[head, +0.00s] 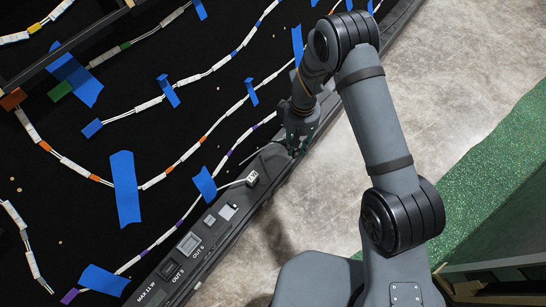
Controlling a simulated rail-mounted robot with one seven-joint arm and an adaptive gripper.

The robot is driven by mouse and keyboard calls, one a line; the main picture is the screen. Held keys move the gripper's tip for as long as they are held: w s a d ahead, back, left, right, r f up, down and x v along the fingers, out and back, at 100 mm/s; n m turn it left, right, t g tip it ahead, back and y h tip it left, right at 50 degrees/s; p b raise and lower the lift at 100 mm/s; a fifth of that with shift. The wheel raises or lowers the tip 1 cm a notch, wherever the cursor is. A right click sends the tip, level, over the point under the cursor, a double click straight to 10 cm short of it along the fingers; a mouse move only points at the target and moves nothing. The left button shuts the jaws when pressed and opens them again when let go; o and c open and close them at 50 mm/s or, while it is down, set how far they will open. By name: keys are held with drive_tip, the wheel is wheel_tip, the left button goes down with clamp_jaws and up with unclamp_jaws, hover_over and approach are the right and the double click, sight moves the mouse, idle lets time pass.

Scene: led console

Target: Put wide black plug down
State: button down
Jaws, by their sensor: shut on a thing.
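My gripper (294,151) is at the right edge of the black console, over its dark border strip. It is shut on the wide black plug, which is small and dark here and mostly hidden by the fingers. A thin grey cable (258,154) runs from the gripper left toward the board. I cannot tell whether the plug touches the strip. A small white plug (252,178) with a white lead sits on the strip, below and left of my gripper.
The strip (228,235) carries sockets and labels such as "OUT 5". The black board (60,170) holds several LED strings under blue tape pieces (125,187). Bare concrete floor (450,60) lies to the right, with a green mat (505,165) beyond.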

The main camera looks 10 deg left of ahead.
drive_tip(key=a+f+b, duration=0.1)
drive_tip(key=a+f, duration=0.1)
drive_tip(key=a, duration=0.1)
drive_tip(key=a+f+b, duration=0.1)
drive_tip(key=a+b, duration=0.1)
drive_tip(key=a, duration=0.1)
drive_tip(key=a+f+b, duration=0.1)
drive_tip(key=a+f, duration=0.1)
drive_tip(key=a, duration=0.1)
drive_tip(key=shift+w+f, duration=0.35)
drive_tip(key=shift+w, duration=0.05)
drive_tip(key=shift+f+b, duration=1.9)
drive_tip(key=shift+f, duration=0.25)
drive_tip(key=c, duration=1.5)
unclamp_jaws()
drive_tip(key=shift+r, duration=0.1)
drive_tip(key=shift+o, duration=0.2)
wheel_tip(320, 180, up, 12)
drive_tip(key=p, duration=0.8)
drive_tip(key=shift+r, duration=0.15)
drive_tip(key=shift+w+d, duration=0.1)
